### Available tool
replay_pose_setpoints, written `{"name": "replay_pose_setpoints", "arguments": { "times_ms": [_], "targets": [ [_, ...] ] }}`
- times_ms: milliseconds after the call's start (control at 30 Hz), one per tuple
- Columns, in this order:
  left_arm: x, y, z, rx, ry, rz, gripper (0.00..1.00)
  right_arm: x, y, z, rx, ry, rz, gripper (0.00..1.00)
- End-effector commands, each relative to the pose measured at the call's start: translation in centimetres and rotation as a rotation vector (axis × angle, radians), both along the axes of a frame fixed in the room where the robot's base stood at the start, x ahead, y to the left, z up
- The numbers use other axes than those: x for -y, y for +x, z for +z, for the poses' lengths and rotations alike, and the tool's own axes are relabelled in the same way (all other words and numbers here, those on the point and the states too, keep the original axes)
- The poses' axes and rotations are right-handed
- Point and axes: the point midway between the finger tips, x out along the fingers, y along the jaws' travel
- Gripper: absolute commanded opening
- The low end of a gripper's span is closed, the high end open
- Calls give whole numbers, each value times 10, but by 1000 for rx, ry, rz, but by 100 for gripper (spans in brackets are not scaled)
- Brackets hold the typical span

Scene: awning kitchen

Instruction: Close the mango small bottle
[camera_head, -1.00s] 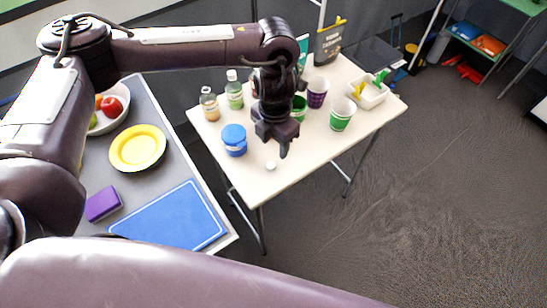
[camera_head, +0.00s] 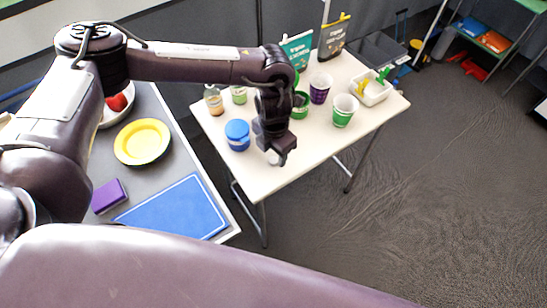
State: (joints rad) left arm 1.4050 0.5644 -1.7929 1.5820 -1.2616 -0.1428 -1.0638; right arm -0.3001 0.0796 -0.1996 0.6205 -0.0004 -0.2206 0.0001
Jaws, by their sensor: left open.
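A small bottle with orange-yellow contents (camera_head: 214,103), which looks like the mango one, stands upright at the left back of the cream table. Its top is close to my left arm's forearm link in the picture, and I cannot make out its mouth clearly. A small white cap (camera_head: 274,158) lies near the table's front edge, partly hidden by my left gripper. My left gripper (camera_head: 278,157) points down at the cap, with its fingers open around or just above it; I cannot tell which. My right gripper is not in view.
A green-labelled small bottle (camera_head: 239,95) and a blue-lidded jar (camera_head: 237,135) stand left of my gripper. Green cup (camera_head: 343,110), purple cup (camera_head: 320,88) and a white bin (camera_head: 372,92) stand to the right. The table's front right is clear. A grey counter holds a yellow bowl (camera_head: 142,142).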

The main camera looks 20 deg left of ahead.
Motion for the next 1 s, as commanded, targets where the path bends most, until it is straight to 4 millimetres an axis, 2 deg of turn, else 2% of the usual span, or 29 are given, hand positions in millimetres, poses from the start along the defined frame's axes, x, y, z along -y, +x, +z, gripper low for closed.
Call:
{"name": "replay_pose_setpoints", "arguments": {
  "times_ms": [100,200,533,900,1000],
  "targets": [
    [0,-1,-15,-2,1,0,48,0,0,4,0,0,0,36],
    [0,0,-22,0,0,0,48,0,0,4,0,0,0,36],
    [0,0,-23,0,0,0,48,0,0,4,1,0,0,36],
    [0,0,-23,1,0,0,1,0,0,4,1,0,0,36],
    [0,0,-23,1,0,0,0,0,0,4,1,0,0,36]
  ]
}}
